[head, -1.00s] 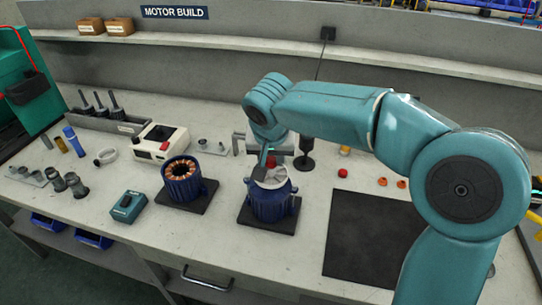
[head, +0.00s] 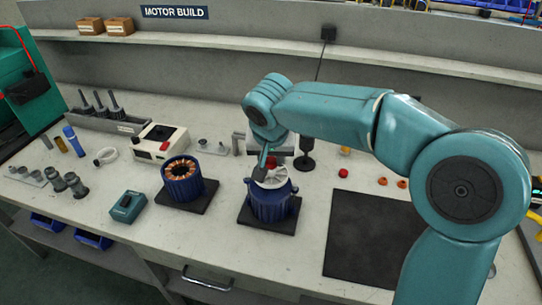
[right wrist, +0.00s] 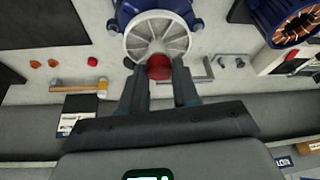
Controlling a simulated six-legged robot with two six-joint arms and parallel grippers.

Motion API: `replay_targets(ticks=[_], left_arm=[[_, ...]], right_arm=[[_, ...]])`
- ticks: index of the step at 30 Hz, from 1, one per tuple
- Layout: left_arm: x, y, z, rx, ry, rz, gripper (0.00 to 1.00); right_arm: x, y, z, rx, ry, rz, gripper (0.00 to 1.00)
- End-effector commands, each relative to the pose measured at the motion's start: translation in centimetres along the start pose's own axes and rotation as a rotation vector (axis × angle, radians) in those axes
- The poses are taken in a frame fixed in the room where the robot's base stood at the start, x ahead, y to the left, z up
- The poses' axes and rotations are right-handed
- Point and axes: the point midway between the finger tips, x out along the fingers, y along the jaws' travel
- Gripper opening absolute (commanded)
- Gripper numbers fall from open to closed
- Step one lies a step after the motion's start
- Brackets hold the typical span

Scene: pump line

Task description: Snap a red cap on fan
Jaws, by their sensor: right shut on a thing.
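My right gripper (head: 266,165) is shut on a small red cap (right wrist: 159,68), which shows between the two fingertips in the right wrist view. The white spoked fan (right wrist: 158,38) sits on the end of a blue finned motor (right wrist: 124,14). In the head view the fan (head: 274,178) faces up on the upright motor (head: 271,203), with the gripper just above it. In the wrist view the cap overlaps the fan's near rim, off its hub. I cannot tell if they touch. Another red cap (head: 343,173) lies loose on the bench. My left gripper is not in view.
The motor stands on a dark pad. Left of it is an open blue stator (head: 182,181) with copper windings. A dark mat (head: 370,233) lies to the right, with orange pieces (head: 383,181) behind it. A dark post (head: 304,155) stands behind the gripper.

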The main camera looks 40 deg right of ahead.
Motion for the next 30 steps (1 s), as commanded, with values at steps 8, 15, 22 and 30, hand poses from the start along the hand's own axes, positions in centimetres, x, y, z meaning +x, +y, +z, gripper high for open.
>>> replay_targets(ticks=[8,15,22,30], left_arm=[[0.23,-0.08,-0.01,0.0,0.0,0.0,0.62],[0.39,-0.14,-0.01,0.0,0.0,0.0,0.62],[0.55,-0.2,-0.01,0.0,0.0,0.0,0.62],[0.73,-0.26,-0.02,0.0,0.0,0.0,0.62]], right_arm=[[0.22,0.0,0.09,0.0,0.0,0.0,0.14],[0.37,0.0,0.15,0.0,0.0,0.0,0.14],[0.52,0.0,0.21,0.0,0.0,0.0,0.14],[0.7,0.0,0.28,0.0,0.0,0.0,0.14]])
